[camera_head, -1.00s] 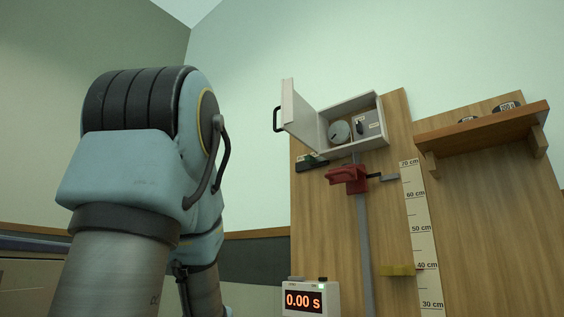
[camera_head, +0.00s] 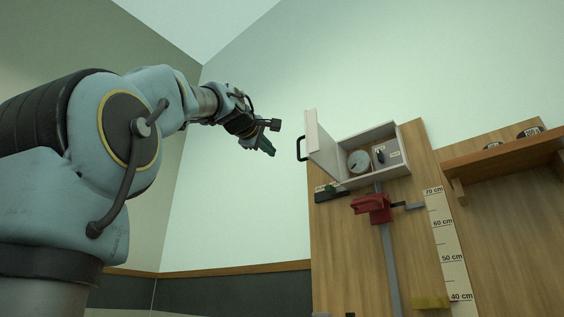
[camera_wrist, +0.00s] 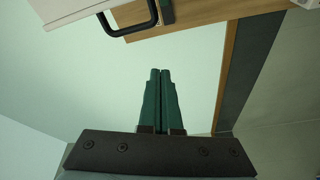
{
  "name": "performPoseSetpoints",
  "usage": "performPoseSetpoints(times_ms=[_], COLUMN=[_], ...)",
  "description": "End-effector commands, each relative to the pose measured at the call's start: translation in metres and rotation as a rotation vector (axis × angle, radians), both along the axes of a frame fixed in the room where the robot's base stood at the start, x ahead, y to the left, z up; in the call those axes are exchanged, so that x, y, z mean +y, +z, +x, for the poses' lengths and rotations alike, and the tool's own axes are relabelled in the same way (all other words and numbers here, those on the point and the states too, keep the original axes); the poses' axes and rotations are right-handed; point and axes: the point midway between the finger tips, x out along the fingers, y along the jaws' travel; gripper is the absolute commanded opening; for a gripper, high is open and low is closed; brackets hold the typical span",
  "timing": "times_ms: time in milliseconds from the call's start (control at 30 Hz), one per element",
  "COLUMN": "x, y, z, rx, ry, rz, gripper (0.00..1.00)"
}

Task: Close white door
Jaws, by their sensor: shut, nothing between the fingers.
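The white door (camera_head: 322,146) stands swung open at the left side of a white wall box (camera_head: 362,136) in the head view. Its black handle (camera_head: 301,148) is on the door's outer face. My gripper (camera_head: 271,150) is to the left of the handle, at about its height, apart from it. In the wrist view the door (camera_wrist: 75,8) and handle (camera_wrist: 128,22) are at the top, beyond my green fingertips (camera_wrist: 160,72). The fingers are together with nothing between them.
The box holds a round dial (camera_head: 359,161) and a switch panel (camera_head: 387,153). Below are a red clamp (camera_head: 371,208) on a grey rail and a scale strip (camera_head: 447,245). A wooden shelf (camera_head: 500,162) is at right. The wall left of the board is clear.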

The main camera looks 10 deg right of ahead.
Motion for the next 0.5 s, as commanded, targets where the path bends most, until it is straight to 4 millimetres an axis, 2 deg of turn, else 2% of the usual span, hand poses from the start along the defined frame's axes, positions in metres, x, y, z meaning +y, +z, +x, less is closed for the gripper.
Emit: performPoseSetpoints(times_ms=[33,167,500], x=[0.001,0.000,-0.027], y=[0.009,0.018,0.027], z=[-0.006,-0.004,0.042], rx=[-0.011,-0.016,-0.014], ry=[-0.006,-0.010,-0.010], rz=[-0.018,-0.035,-0.031], gripper=[0.00,0.00,0.00])
